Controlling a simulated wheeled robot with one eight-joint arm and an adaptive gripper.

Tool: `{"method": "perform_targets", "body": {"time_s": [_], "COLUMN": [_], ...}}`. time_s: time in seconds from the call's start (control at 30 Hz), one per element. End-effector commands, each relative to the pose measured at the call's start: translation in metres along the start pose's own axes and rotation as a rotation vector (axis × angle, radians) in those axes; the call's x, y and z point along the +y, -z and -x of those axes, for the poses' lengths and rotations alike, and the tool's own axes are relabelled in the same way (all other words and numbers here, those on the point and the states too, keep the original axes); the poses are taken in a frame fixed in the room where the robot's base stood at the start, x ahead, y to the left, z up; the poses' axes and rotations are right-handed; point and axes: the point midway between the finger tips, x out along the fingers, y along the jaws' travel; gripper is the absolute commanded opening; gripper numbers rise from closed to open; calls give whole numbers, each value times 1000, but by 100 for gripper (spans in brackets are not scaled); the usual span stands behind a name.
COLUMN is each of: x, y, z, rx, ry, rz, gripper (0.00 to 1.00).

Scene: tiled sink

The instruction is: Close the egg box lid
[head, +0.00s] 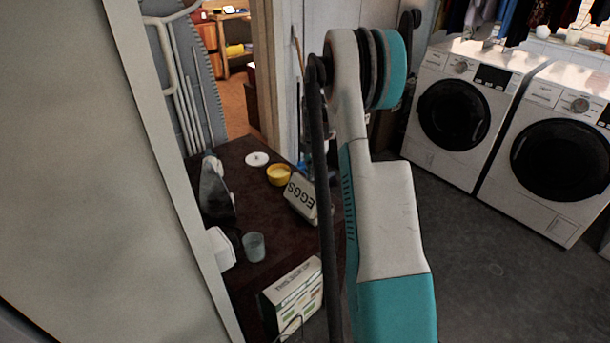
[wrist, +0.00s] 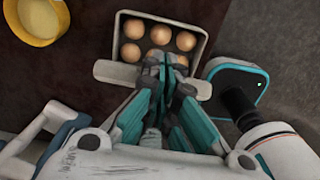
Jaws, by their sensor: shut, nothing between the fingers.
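The egg box stands on the dark table. In the wrist view the open egg box (wrist: 202,42) shows several brown eggs in its tray. In the head view its pale lid (head: 300,197) faces me with the word EGGS and looks raised; my arm covers its right side. A pale bar crosses behind my fingers in the wrist view and looks like the lid's edge. My gripper (wrist: 168,62) is shut and empty, with its fingertips over the near part of the egg box. I cannot tell whether they touch it. In the head view my arm hides the gripper.
A yellow bowl (head: 279,175) and a white plate (head: 257,159) are beside the egg box. Two washing machines stand right, across open floor.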

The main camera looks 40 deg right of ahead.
Motion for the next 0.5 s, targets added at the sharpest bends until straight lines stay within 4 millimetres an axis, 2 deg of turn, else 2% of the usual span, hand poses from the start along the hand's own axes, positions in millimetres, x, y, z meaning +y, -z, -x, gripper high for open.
{"method": "perform_targets", "body": {"time_s": [0.2,0.5], "x": [0,0], "y": [-28,-56], "z": [-18,-49], "rx": [0,-1], "ry": [0,0], "rz": [-2,-2], "gripper": [0,0]}}
